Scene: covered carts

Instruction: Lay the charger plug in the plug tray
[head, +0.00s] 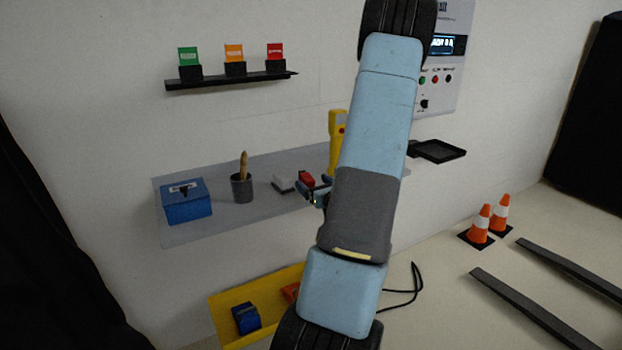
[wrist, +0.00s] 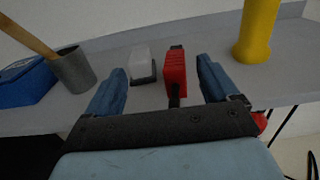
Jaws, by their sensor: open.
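A red ribbed block with black ends, which looks like the charger plug (wrist: 175,72), lies on the grey shelf. It also shows in the head view (head: 306,178), partly behind my gripper. My gripper (wrist: 160,82) is open, with one blue finger on each side of the red plug and a gap on both sides. The right finger is closer to it than the left. In the head view my gripper (head: 314,187) is at the shelf's front edge. A flat black tray (head: 440,151), likely the plug tray, is on the wall right of my arm, empty.
On the grey shelf (head: 178,234) are a white block (wrist: 143,64), a grey cup (wrist: 73,70) with a wooden-handled tool, a blue box (head: 187,205) and a yellow device (wrist: 257,30). Orange cones (head: 480,226) stand at right.

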